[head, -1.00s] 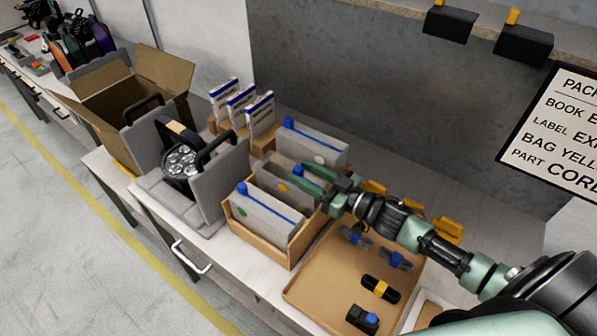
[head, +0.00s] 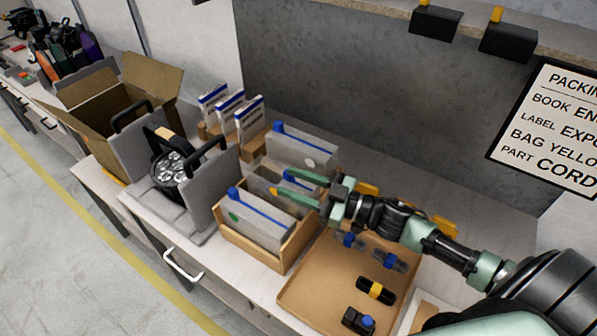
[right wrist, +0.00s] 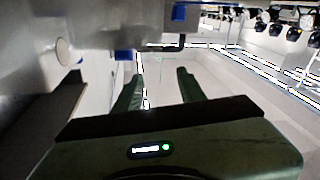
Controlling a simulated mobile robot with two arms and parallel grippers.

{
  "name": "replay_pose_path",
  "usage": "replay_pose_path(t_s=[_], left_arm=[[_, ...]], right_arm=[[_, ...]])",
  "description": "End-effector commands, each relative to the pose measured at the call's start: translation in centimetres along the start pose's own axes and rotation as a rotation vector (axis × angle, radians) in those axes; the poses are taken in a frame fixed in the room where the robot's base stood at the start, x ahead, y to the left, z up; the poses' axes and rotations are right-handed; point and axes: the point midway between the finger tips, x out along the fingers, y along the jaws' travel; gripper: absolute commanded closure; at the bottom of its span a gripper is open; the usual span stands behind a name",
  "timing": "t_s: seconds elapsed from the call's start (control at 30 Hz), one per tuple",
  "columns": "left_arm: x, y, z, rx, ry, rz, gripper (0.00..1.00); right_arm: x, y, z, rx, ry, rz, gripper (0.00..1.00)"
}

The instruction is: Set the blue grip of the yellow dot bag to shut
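The yellow dot bag (head: 262,184) is the grey middle bag in a wooden box; my gripper partly covers it, and its dot is hard to make out now. Its blue grip (head: 289,175) shows at the top edge, by the upper fingertip of my right gripper (head: 286,182). I cannot tell whether they touch. The right gripper reaches in from the right over this bag, its two green fingers apart. In the right wrist view the fingers (right wrist: 158,83) are apart with nothing seen between them. My left gripper is not in view.
A green dot bag (head: 254,221) stands in front and a white dot bag (head: 300,150) behind, both with blue grips. The wooden box (head: 262,259) holds them. A cardboard tray (head: 318,284) with small parts lies right; a grey case (head: 208,180) stands left.

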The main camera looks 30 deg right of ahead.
Motion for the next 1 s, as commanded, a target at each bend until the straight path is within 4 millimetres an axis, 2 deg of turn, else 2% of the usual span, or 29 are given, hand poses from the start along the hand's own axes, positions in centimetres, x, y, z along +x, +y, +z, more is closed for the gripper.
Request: replay_pose_path(t_s=[0.03, 0.1, 0.2, 0.3, 0.37, 0.43, 0.47, 0.57, 0.7, 0.83, 0.9, 1.0], left_arm=[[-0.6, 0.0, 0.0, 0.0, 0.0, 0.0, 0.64], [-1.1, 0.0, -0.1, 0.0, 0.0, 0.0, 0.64], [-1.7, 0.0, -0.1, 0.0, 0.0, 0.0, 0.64], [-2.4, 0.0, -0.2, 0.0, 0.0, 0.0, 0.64], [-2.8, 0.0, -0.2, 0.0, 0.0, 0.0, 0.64], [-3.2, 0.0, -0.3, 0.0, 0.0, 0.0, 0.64], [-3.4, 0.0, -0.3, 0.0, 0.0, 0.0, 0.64], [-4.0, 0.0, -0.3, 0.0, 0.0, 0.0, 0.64], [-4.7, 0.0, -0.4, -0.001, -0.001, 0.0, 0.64], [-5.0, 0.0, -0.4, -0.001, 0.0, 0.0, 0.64], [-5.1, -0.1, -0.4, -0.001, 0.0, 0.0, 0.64], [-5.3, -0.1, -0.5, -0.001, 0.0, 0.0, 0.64]], right_arm=[[2.1, -1.1, -2.2, -0.105, 0.053, -0.08, 0.6], [4.7, -3.7, -4.6, -0.289, 0.129, -0.228, 0.6], [7.2, -7.8, -6.7, -0.569, 0.23, -0.458, 0.6], [8.3, -10.9, -7.4, -0.85, 0.312, -0.697, 0.6], [8.5, -12.0, -7.1, -1.015, 0.348, -0.847, 0.6], [8.4, -12.3, -6.3, -1.205, 0.375, -1.028, 0.6], [8.2, -12.0, -5.8, -1.285, 0.38, -1.108, 0.6], [7.4, -9.3, -4.4, -1.531, 0.362, -1.385, 0.6], [6.0, -2.8, -3.8, -1.778, 0.258, -1.749, 0.6], [4.8, 2.9, -4.8, -1.889, 0.131, -1.99, 0.6], [4.4, 4.8, -5.3, -1.912, 0.081, -2.068, 0.6], [4.0, 6.1, -5.5, -1.924, 0.042, -2.122, 0.6]])
